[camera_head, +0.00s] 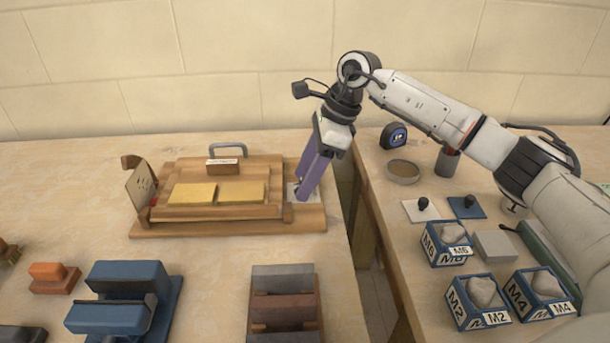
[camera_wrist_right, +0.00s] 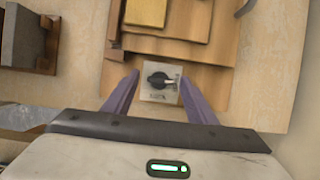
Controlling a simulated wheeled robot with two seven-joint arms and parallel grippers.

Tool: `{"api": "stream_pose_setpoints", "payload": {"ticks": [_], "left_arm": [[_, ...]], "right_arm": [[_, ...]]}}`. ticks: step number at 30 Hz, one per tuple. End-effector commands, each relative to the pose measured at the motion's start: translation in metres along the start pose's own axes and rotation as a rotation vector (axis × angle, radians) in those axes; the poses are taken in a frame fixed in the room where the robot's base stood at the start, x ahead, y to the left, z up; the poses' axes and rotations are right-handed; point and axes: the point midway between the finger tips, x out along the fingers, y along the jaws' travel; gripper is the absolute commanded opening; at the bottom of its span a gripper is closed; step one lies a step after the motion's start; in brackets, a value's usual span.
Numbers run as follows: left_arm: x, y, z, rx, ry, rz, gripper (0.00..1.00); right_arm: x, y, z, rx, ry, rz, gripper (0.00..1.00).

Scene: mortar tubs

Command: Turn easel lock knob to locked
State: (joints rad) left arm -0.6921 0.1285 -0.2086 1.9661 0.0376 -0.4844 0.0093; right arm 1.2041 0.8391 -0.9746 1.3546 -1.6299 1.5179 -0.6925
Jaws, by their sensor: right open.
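The easel (camera_head: 240,232) is a wooden stand on the left table, with two yellow blocks on its board. Its lock knob (camera_wrist_right: 158,81) is a black pointer on a pale square plate (camera_wrist_right: 158,95), seen in the right wrist view with the pointer lying roughly sideways. In the head view the plate (camera_head: 312,195) shows at the easel's right end, and the knob is mostly hidden by my gripper. My right gripper (camera_head: 303,192) is open, its purple fingers pointing down at the plate. In the wrist view the fingers (camera_wrist_right: 158,88) stand on both sides of the knob, apart from it. My left gripper is not in view.
Blue tubs (camera_head: 447,244) with stones, a tape measure (camera_head: 393,136) and a round dish (camera_head: 402,172) are on the right table. A gap (camera_head: 375,290) separates the tables. Stacked blocks (camera_head: 284,295) and a blue block (camera_head: 125,300) stand in front of the easel.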

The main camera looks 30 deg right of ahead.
Motion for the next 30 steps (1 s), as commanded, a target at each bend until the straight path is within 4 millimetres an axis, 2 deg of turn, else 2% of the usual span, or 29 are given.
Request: {"api": "stream_pose_setpoints", "payload": {"ticks": [8, 15, 16, 23, 30], "left_arm": [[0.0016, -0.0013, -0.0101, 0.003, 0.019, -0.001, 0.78], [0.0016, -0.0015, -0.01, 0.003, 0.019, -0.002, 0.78], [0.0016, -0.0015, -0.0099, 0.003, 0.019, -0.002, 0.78], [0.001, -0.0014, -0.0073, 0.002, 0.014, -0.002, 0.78], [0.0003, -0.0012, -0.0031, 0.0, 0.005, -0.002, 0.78]], "right_arm": [[0.0021, 0.0, 0.0002, 0.0, 0.0, 0.0, 0.52], [0.0018, 0.0, 0.0001, 0.0, 0.0, 0.0, 0.13], [0.0018, 0.0, 0.0001, 0.0, 0.0, 0.0, 0.1], [0.0015, 0.0002, 0.0, 0.017, -0.001, -0.008, 0.1], [0.0017, 0.0015, -0.0002, 0.114, 0.0, -0.048, 0.1]]}}
